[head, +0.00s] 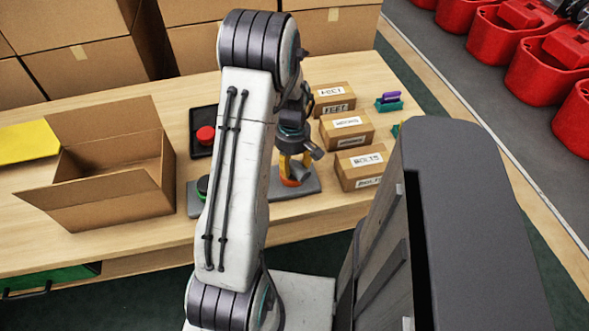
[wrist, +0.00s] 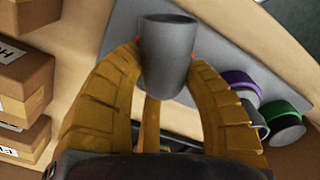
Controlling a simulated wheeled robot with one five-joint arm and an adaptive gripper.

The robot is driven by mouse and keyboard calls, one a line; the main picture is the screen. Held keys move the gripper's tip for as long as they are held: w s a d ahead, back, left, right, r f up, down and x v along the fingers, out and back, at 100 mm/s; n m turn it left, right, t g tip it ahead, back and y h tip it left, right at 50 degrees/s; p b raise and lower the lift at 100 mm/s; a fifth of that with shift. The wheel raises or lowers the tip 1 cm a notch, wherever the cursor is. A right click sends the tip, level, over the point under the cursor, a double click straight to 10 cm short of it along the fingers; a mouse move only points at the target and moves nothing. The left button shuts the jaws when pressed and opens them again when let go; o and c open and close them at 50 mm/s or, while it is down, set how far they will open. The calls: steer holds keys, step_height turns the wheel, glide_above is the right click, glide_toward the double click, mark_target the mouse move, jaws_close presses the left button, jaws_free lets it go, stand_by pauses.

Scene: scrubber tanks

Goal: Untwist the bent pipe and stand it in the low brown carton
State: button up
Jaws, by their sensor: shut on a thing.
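The bent pipe (wrist: 166,57) is a grey tube seen close up in the wrist view. My gripper (wrist: 165,72) has its yellow fingers shut on it, one on each side. Bits of orange show beside the fingertips. Whether the pipe is still seated in the base cannot be told. The low brown carton (head: 122,212) stands open, with flaps spread, at the left of the table.
Several small labelled boxes (head: 361,166) stand right of my gripper. A black tray with a red button (head: 205,135) lies between carton and arm. Purple-topped (wrist: 240,82) and green-topped (wrist: 280,117) parts are close by in the wrist view. Large cartons (head: 90,62) line the back.

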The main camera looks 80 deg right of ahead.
mark_target(293, 159)
steer(key=shift+r+p, duration=0.85)
steer(key=shift+r, duration=0.35)
stand_by(1.1)
steer(key=shift+r+p, duration=1.6)
steer(key=shift+r, duration=0.75)
